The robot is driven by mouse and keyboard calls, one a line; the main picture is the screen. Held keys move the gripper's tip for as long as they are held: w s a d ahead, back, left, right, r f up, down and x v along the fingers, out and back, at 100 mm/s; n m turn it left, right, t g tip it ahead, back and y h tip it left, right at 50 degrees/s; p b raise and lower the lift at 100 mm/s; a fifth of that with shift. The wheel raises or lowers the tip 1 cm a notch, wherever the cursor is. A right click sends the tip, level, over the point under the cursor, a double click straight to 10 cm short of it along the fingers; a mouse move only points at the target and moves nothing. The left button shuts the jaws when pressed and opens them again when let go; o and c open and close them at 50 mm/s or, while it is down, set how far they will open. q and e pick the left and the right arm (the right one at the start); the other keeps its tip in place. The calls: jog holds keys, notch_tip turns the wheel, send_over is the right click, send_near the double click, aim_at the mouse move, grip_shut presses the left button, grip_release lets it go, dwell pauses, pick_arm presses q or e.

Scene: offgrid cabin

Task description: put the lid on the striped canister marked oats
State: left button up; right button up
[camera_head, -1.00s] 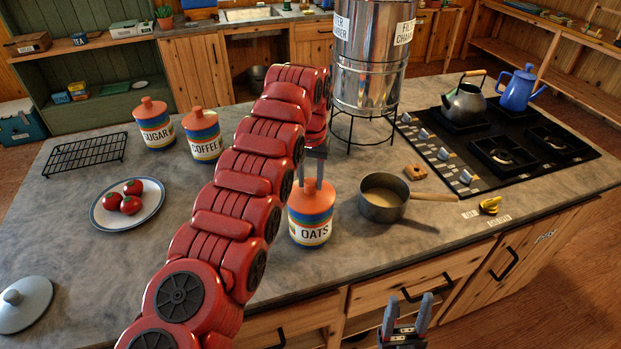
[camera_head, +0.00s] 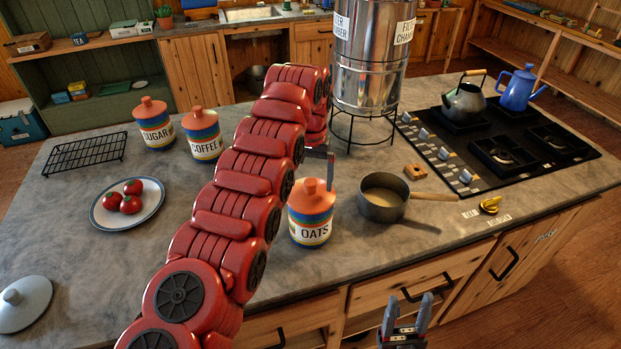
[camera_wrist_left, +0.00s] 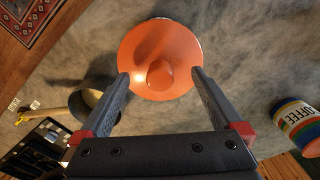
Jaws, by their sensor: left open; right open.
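The striped oats canister (camera_head: 309,228) stands upright on the counter, with its label facing the head camera. An orange knobbed lid (camera_head: 312,196) sits on its top and looks level. In the left wrist view the lid (camera_wrist_left: 158,62) lies just ahead of the fingers, its knob between their lines. My left gripper (camera_wrist_left: 160,82) is open, with a finger on each side and clear of the knob. In the head view it is mostly hidden behind my red arm, with one finger (camera_head: 330,168) showing above the lid. My right gripper (camera_head: 408,312) is open and empty at the counter's front edge.
A saucepan (camera_head: 383,205) stands close right of the canister. The coffee canister (camera_head: 203,138) and sugar canister (camera_head: 154,128) stand behind left. A plate (camera_head: 107,217) of tomatoes and a grey lid (camera_head: 24,300) lie left. A steel water filter (camera_head: 368,60) stands behind.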

pick_arm(q)
jog(key=shift+r, duration=0.1)
notch_tip(320, 180, up, 7)
jog(key=p, duration=0.7)
dwell(0.7)
